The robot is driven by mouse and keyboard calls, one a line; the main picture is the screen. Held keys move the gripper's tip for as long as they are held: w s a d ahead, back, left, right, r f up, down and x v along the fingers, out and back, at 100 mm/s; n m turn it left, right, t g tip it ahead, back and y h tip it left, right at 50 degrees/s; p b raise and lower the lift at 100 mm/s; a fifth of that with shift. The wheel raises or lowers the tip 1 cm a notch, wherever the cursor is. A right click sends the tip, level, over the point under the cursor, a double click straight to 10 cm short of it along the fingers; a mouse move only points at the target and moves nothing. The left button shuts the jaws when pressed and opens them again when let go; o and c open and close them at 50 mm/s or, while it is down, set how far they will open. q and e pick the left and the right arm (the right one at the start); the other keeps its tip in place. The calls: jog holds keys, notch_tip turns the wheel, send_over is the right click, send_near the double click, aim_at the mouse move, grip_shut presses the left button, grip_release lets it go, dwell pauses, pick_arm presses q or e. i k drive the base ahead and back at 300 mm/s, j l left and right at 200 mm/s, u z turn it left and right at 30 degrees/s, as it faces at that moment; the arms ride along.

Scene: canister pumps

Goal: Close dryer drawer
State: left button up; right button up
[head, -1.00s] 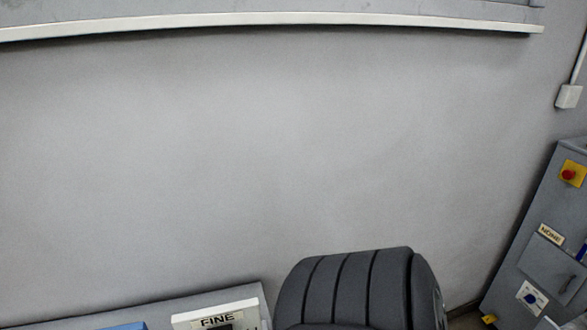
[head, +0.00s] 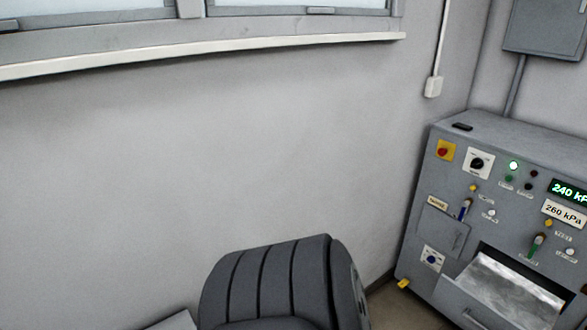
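A grey machine cabinet (head: 415,255) with buttons and displays stands at the right, cut off by the right and bottom picture edges. Low on its front, an open drawer sticks out, with a shiny silvery inside (head: 515,290). The drawer's grey front panel (head: 455,300) has a handle (head: 472,318) near the bottom edge. The drawer's lower part is out of view. No label naming it as the dryer can be read. Neither of my grippers is in view.
A dark grey ribbed, rounded thing (head: 262,285) fills the bottom middle; I cannot tell whether it is part of me. A plain grey wall (head: 200,160) lies behind, under a window sill (head: 200,56). A strip of floor (head: 385,300) shows beside the cabinet.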

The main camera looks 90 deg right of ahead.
aim_at(489, 295)
jog(key=z, duration=1.25)
